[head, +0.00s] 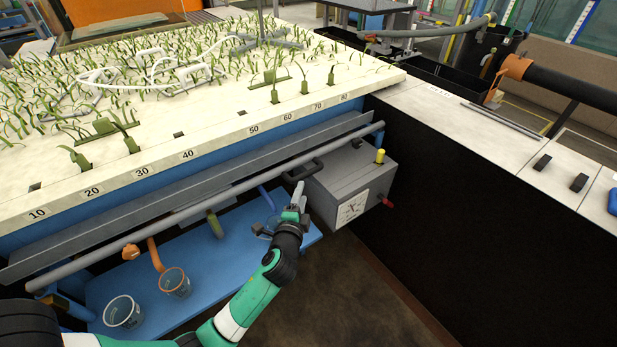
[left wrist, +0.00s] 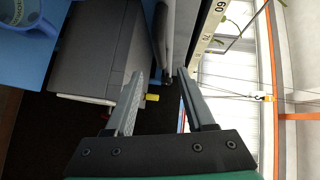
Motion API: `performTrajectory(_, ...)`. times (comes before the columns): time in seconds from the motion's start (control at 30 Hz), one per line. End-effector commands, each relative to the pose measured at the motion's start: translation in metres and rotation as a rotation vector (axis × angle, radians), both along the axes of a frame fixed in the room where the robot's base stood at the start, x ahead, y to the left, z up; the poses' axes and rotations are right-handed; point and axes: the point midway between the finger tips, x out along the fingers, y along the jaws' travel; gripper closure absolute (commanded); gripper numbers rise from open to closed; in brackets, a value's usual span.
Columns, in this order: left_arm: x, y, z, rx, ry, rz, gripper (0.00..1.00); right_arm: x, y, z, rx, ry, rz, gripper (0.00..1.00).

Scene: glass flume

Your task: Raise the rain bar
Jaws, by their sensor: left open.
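A long grey bar (head: 205,197) with a dark handle (head: 302,170) at its right part runs along the front of the planted bed; it may be the rain bar, but I cannot tell for certain. Its end seems to show in the left wrist view (left wrist: 168,50). My left gripper (head: 299,200) is open and empty, just below the handle and left of a grey box (head: 338,178). In the left wrist view its two fingers (left wrist: 160,75) stand apart with nothing between the tips. My right gripper does not show.
The grey box carries a dial (head: 352,207), a yellow knob (head: 380,156) and a red knob (head: 386,201). Clear cups (head: 123,312) stand on a blue shelf (head: 205,265). A white numbered bed edge (head: 215,140) lies above the bar. Dark floor is free below my gripper.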

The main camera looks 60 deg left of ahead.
Motion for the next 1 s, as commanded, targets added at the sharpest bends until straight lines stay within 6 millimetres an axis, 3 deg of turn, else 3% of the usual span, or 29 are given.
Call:
performTrajectory(0.43,0.055,0.071,-0.016,0.000,-0.002,0.002,0.45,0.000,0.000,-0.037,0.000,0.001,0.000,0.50)
performTrajectory(0.6,0.065,0.083,-0.015,0.000,-0.001,0.001,0.45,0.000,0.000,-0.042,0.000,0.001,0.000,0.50)
performTrajectory(0.87,0.066,0.084,-0.015,-0.001,-0.001,0.000,0.45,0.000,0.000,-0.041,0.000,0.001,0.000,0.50)
performTrajectory(1.0,0.066,0.084,-0.015,-0.001,-0.001,0.000,0.71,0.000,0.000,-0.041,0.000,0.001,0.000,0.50)
